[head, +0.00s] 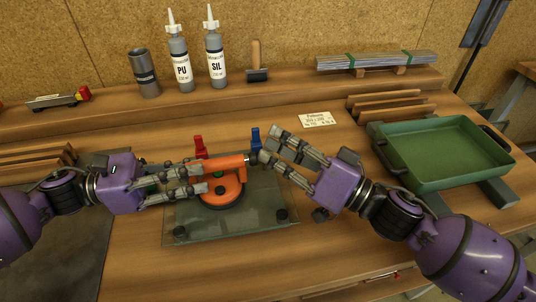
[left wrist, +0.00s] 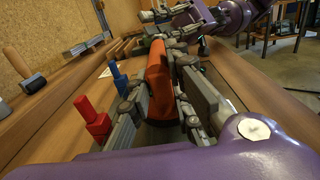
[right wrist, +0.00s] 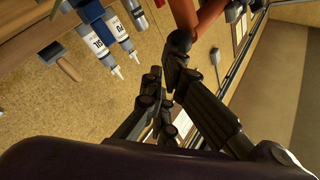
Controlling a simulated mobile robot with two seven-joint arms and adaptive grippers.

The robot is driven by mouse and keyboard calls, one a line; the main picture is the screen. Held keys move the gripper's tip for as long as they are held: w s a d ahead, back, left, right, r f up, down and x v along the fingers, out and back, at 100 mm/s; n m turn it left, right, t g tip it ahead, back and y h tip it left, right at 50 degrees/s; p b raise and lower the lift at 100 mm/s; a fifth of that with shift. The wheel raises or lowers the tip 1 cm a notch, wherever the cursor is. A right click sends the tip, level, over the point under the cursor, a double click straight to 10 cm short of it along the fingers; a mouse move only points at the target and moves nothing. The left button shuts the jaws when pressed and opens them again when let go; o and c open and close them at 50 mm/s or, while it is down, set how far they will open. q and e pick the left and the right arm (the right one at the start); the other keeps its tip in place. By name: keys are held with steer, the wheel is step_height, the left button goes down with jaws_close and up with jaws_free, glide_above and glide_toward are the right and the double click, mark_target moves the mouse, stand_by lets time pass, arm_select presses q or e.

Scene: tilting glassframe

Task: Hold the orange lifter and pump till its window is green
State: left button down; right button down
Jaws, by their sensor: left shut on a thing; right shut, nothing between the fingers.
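The orange lifter (head: 221,193) sits with its round pad flat on a dark glass pane (head: 190,225). My left gripper (head: 203,178) is shut on the lifter's handle. In the left wrist view the orange handle (left wrist: 160,82) lies between the two fingers. A small green spot shows on the lifter beside the handle; the window itself is too small to read surely. The short pump end (head: 247,160) sticks out at the handle's right. My right gripper (head: 264,159) is shut and empty, its fingertips close to this end. I cannot tell whether they touch.
A red clamp (head: 200,147) and a blue clamp (head: 256,138) stand behind the lifter. Two bottles (head: 180,68) (head: 215,60), a dark cylinder (head: 145,75) and a brush (head: 256,65) stand on the back ledge. A green tray (head: 440,178) is at right.

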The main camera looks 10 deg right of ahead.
arm_select(q)
steer(key=shift+s+f, duration=0.1)
steer(key=shift+f, duration=0.15)
arm_select(e)
steer(key=shift+w+d, duration=0.2)
steer(key=shift+d, duration=1.65)
steer(key=shift+d, duration=0.1)
steer(key=d, duration=0.4)
steer(key=shift+w+d, duration=0.25)
steer(key=shift+d, duration=0.1)
stand_by(0.4)
arm_select(q)
steer(key=c, duration=1.5)
jaws_free()
steer(key=shift+c, duration=0.2)
steer(key=a, duration=0.8)
steer(key=s+a, duration=0.1)
steer(key=a, duration=0.3)
steer(key=shift+r, duration=0.15)
